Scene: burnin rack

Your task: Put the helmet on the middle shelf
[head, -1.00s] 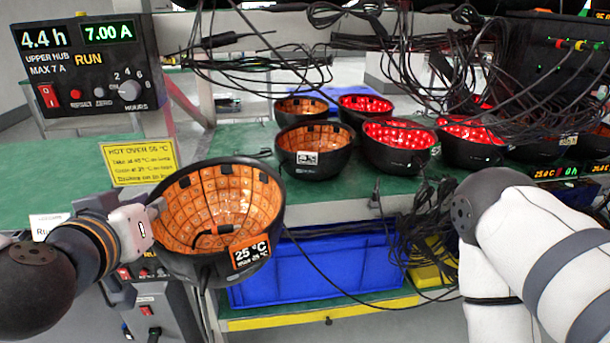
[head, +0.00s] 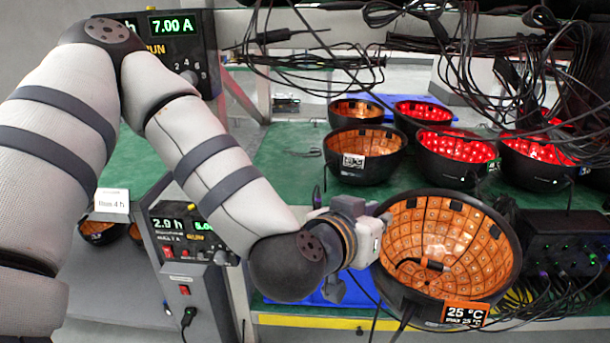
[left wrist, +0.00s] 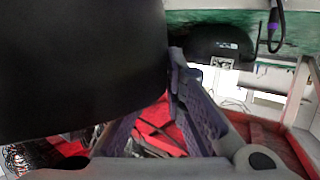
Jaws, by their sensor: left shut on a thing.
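The helmet (head: 440,245) is a black bowl lined with orange panels, open side up, with an orange "25 °C" label on its front. My left gripper (head: 378,240) is shut on its left rim and holds it in front of the green shelf (head: 285,165). In the left wrist view the dark helmet shell (left wrist: 80,70) fills the upper left, beside the gripper fingers (left wrist: 180,100). On the green shelf stand two unlit orange-lined helmets and several red-lit ones. My right gripper is not in view.
A control box (head: 185,245) reading 2.9 h stands at the left. Loose black cables (head: 300,40) hang above, and a cabled hub (head: 560,245) is at the right.

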